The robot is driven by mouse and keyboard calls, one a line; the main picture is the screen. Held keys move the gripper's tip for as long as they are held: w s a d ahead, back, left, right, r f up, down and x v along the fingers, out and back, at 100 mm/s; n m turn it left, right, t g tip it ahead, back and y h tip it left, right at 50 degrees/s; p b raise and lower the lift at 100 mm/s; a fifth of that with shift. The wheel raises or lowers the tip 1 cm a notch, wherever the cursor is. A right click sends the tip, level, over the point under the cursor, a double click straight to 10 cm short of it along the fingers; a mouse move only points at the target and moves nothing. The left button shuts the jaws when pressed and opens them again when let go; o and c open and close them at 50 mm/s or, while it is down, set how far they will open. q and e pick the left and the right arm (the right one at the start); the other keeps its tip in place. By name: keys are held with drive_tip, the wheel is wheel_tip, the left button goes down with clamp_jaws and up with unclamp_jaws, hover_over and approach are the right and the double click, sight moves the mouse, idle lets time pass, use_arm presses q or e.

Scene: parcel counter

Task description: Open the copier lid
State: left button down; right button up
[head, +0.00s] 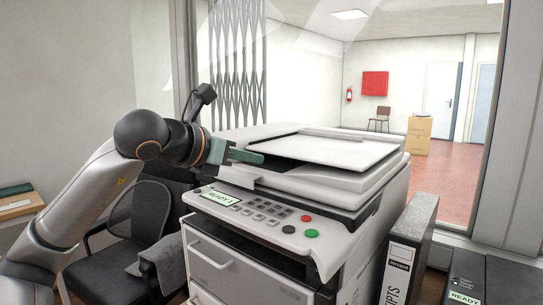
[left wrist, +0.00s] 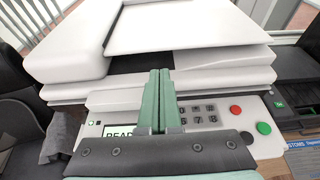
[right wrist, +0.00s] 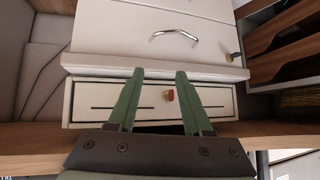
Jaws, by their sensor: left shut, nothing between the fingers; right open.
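The copier (head: 265,265) stands in the middle of the head view, white with a dark front band. Its white lid (head: 340,180) lies down, with a flat feeder tray on top; the lid also fills the upper left wrist view (left wrist: 75,55). My left gripper (head: 260,158) is shut and empty, its green fingers at the lid's front left edge. In the left wrist view the fingertips (left wrist: 160,72) overlap the lid's front edge above the control panel (left wrist: 205,115); I cannot tell whether they touch. My right gripper (right wrist: 158,74) is open and empty, away from the copier.
A binder (head: 407,255) stands right of the copier, and a dark chair (head: 105,240) is at its left. In the right wrist view, a white drawer front (right wrist: 98,100) with a small knob (right wrist: 168,95) lies before the right fingers. Glass and a frame stand behind the copier.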

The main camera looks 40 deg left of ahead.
sight(269, 173)
use_arm(q)
drive_tip(key=p+x, duration=0.2)
drive_tip(key=x, duration=0.2)
drive_tip(key=shift+w+r+p, duration=0.15)
drive_tip(key=shift+w+p, duration=0.1)
drive_tip(key=shift+p, duration=0.1)
drive_tip(key=shift+w+f+p, duration=0.3)
drive_tip(key=shift+w+p, duration=0.1)
drive_tip(key=shift+w, duration=0.15)
drive_tip(key=shift+w+f, duration=0.15)
use_arm(e)
drive_tip(key=shift+s+d+r, duration=0.1)
drive_tip(key=shift+d+r, duration=0.3)
drive_tip(key=shift+r, duration=0.2)
drive_tip(key=shift+s+d+r, duration=0.1)
drive_tip(key=shift+d+r, duration=0.3)
drive_tip(key=shift+r, duration=0.15)
use_arm(q)
drive_tip(key=shift+f, duration=0.1)
